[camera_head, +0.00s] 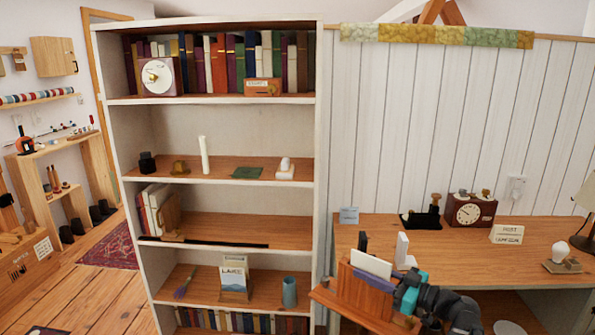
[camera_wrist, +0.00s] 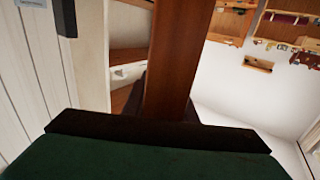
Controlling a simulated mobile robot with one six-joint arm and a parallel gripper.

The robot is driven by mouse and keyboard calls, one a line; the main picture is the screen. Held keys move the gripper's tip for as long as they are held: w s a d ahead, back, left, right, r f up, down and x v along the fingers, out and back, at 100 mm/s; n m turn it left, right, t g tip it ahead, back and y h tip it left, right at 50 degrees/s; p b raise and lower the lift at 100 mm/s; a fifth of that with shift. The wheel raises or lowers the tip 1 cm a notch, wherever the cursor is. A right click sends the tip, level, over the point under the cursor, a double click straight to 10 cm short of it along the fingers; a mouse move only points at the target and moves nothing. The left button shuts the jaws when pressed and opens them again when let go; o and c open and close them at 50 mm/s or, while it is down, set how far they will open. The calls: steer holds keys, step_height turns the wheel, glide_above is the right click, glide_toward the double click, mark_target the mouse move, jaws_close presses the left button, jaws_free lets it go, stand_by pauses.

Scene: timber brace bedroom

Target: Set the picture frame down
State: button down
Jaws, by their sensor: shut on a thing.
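My gripper (camera_head: 388,283) is in the lower right of the head view, in front of the desk. It is shut on a brown wooden piece with a pale panel, which I take to be the picture frame (camera_head: 358,291). The frame is held up near the desk's front left corner. In the wrist view a broad dark green surface (camera_wrist: 150,160) with a dark edge fills the bottom, and a brown wooden bar (camera_wrist: 178,65) rises from it; both seem to belong to the held frame. The fingertips are largely hidden, and I cannot tell whether the frame touches anything.
The wooden desk (camera_head: 455,238) carries a small card (camera_head: 348,215), a black object (camera_head: 422,219), a brown clock (camera_head: 468,211), a sign (camera_head: 507,234) and a bulb on a base (camera_head: 562,258). The bookcase (camera_head: 225,228) stands left, with bare stretches on its middle shelves.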

mark_target(352, 307)
steer(key=shift+n+g+y, duration=0.3)
steer(key=a+f+b, duration=0.1)
steer(key=f+b, duration=0.2)
steer(key=a+f+b, duration=0.1)
steer(key=f+b, duration=0.2)
steer(key=f, duration=0.1)
steer(key=a+f+b, duration=0.1)
steer(key=f+b, duration=0.3)
steer(key=shift+s+a, duration=0.1)
steer(key=shift+a, duration=0.1)
stand_by(0.3)
steer(key=shift+r, duration=0.1)
steer(key=shift+r, duration=0.15)
